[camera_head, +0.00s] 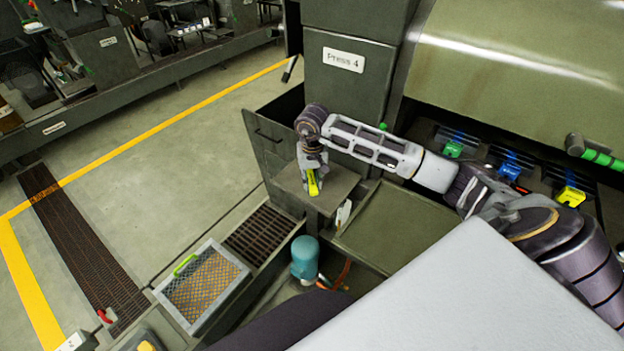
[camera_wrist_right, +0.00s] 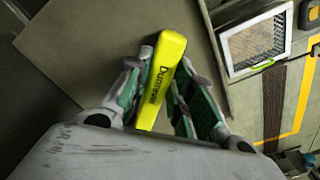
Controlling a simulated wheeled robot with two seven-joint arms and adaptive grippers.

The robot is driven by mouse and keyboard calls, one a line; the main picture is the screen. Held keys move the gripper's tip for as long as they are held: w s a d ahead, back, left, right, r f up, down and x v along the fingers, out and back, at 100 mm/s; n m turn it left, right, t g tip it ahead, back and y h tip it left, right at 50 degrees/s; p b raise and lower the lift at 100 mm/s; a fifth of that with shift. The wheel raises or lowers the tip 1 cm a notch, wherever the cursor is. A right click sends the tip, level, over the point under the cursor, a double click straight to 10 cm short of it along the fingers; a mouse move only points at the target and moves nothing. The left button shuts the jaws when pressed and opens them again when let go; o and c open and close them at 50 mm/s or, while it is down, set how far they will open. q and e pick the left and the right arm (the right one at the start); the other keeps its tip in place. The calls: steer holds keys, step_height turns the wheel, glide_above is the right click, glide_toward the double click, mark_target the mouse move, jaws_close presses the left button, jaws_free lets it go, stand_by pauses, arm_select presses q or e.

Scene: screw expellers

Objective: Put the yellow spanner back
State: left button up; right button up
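The yellow spanner (camera_head: 313,183) is in my right gripper (camera_head: 311,170), over a small grey ledge (camera_head: 340,183) below the Press 4 sign. In the right wrist view the spanner (camera_wrist_right: 163,70) lies between the two fingers, with the word "Dunmore" partly readable on it. The fingers (camera_wrist_right: 160,95) close in on both its sides, and its near end is hidden by the gripper body. I cannot tell whether its far end touches the ledge. My left gripper is not in view.
Green (camera_head: 453,149), blue (camera_head: 510,170) and yellow (camera_head: 570,196) blocks sit along the press at right. A teal cylinder (camera_head: 305,257) and a mesh tray (camera_head: 163,296) are nearer. Open floor (camera_head: 160,190) lies at left.

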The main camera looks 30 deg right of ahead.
steer(key=o, duration=0.4)
steer(key=shift+c, duration=0.2)
steer(key=shift+r, duration=0.2)
steer(key=shift+r, duration=0.6)
step_height(320, 180, up, 11)
steer(key=b, duration=0.2)
steer(key=shift+s+f, duration=0.15)
steer(key=shift+s, duration=0.1)
steer(key=shift+a, duration=0.1)
steer(key=shift+a, duration=0.1)
stand_by(0.4)
